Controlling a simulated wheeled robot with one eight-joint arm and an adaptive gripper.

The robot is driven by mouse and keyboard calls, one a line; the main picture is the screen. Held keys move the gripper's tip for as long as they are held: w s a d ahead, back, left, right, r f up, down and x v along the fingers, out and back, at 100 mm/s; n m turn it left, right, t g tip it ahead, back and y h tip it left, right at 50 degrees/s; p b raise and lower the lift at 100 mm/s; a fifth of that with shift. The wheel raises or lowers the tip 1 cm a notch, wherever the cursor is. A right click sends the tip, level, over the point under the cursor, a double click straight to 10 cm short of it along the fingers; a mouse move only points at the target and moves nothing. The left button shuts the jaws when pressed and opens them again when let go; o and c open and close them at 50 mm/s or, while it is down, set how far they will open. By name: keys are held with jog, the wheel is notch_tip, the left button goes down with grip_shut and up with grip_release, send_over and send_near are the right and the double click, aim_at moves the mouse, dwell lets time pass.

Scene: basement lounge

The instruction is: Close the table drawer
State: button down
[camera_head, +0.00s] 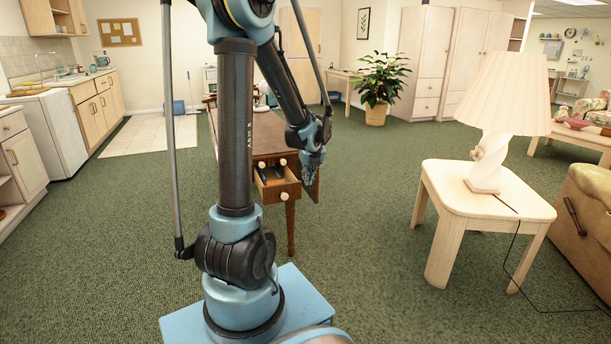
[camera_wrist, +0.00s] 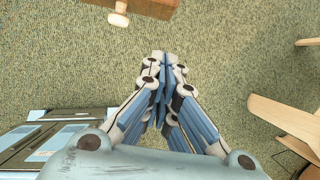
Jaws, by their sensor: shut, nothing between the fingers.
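The brown wooden table (camera_head: 238,130) stands behind my arm, which hides part of it. Its drawer (camera_head: 286,189) sticks out at the near end, with a pale round knob on the front and dark items inside. In the wrist view a wooden edge, apparently the drawer front (camera_wrist: 145,6), shows at the top with its knob (camera_wrist: 119,19). My gripper (camera_head: 309,178) is shut and empty, just right of the drawer in the head view. In the wrist view my gripper (camera_wrist: 166,57) points toward the drawer front, with carpet showing between them.
A pale side table (camera_head: 455,196) with a white lamp (camera_head: 500,100) stands to the right, its cord trailing on the floor. A brown sofa (camera_head: 588,215) is at the far right. Kitchen cabinets (camera_head: 97,108) line the left. Green carpet is open on both sides.

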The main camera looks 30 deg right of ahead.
jog(key=w+d+f, duration=0.1)
jog(key=w+f, duration=0.4)
jog(key=w, duration=0.1)
jog(key=shift+d+f, duration=0.25)
jog(key=shift+f, duration=0.15)
jog(key=shift+w, duration=0.1)
